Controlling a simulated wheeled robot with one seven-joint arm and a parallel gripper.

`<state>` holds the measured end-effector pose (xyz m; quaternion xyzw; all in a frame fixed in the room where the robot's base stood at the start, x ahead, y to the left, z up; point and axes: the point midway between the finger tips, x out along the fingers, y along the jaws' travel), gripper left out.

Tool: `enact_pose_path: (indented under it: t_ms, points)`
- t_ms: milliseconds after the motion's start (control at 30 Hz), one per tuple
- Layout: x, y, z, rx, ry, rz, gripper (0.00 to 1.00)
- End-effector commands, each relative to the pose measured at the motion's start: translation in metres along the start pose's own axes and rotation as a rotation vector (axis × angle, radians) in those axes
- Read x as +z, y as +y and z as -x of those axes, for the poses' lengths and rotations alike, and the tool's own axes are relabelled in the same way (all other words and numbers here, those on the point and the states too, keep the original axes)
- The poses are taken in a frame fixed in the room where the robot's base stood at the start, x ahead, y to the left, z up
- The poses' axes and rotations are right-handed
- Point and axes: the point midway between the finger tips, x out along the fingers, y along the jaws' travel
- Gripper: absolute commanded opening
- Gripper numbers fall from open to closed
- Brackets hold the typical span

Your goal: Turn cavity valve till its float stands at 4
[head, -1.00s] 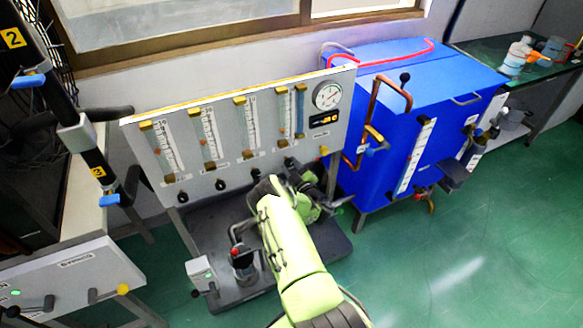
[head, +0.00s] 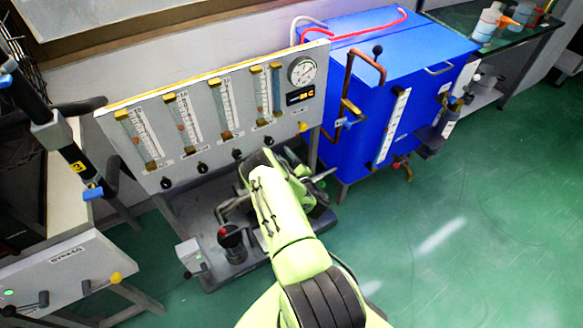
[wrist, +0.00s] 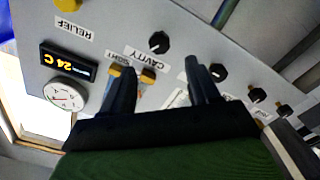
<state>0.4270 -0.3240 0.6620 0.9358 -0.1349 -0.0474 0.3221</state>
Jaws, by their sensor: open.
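The cavity valve is a black knob (wrist: 159,42) beside the CAVITY label (wrist: 147,62) in the wrist view, which shows the panel upside down. In the head view, it is the rightmost black knob (head: 268,141). The cavity flow tube (head: 258,95) stands above it; its float is too small to read against the scale. My gripper (wrist: 156,72) is open and empty in front of the panel, its fingers apart on either side of the label area. The knob is seen beyond the fingertips, apart from them.
Other black knobs (wrist: 217,72) sit in a row along the panel (head: 125,110). A yellow relief knob (head: 303,127), a gauge (head: 302,71) and a display (head: 300,96) are at its right. A blue cabinet (head: 340,150) stands right; green floor (head: 480,230) is clear.

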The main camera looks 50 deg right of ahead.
Motion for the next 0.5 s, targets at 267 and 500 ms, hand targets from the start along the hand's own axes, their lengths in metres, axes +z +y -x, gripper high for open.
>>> enact_pose_path:
  t_ms: [267,500]
  points:
    - [-0.006,0.005,0.052,-0.002,-0.004,-0.002,0.61]
    - [-0.005,0.005,0.068,-0.002,-0.001,0.001,0.61]
